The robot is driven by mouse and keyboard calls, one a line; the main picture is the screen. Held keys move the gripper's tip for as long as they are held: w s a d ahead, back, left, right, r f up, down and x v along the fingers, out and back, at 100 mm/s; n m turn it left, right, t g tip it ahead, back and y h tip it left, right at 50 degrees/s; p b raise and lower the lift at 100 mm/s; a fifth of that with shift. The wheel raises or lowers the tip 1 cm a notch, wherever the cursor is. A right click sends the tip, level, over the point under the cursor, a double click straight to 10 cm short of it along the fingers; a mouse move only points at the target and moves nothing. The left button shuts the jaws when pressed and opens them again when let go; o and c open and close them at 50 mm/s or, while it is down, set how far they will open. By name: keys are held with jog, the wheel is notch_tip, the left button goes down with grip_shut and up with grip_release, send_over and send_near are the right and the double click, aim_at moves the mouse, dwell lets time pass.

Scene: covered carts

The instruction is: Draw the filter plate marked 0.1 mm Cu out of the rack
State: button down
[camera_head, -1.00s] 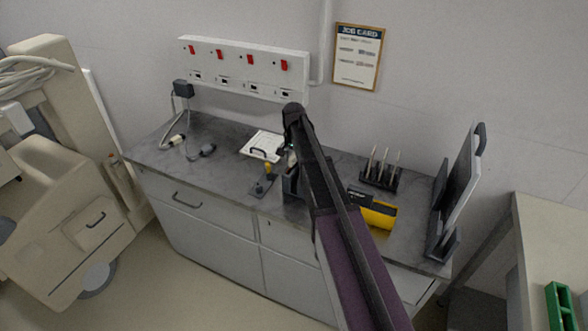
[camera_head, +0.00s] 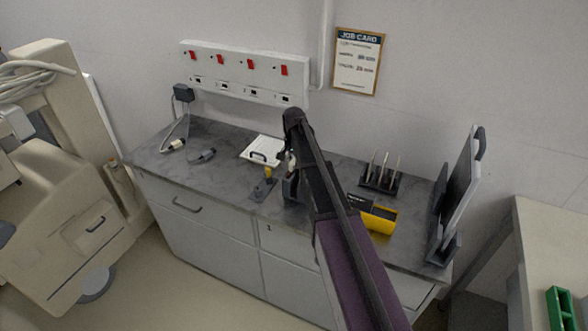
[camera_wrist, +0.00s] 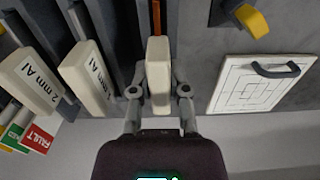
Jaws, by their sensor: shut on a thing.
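My gripper (camera_wrist: 158,91) is shut on the cream handle of a filter plate (camera_wrist: 158,60), one finger on each side. A copper-coloured strip (camera_wrist: 156,17) runs from this handle to the top of the wrist view. No marking shows on the held handle from here. To its left, handles marked 2 mm Al (camera_wrist: 30,75) and, less clearly, 1 mm Al (camera_wrist: 88,78) stand in the dark rack (camera_wrist: 128,40). In the head view the rack (camera_head: 290,188) is mostly hidden behind my arm. I cannot tell how far the held plate sits in its slot.
A white board with a dark handle (camera_wrist: 262,88) lies to the right in the wrist view. A yellow knob (camera_wrist: 250,20) stands near it. FAULT tags (camera_wrist: 38,138) are at far left. A yellow item (camera_head: 378,218) and a holder with upright pieces (camera_head: 380,183) stand right of my arm.

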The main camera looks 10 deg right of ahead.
jog(key=shift+r, duration=0.2)
notch_tip(320, 180, up, 18)
jog(key=p, duration=1.8)
jog(key=shift+f, duration=0.2)
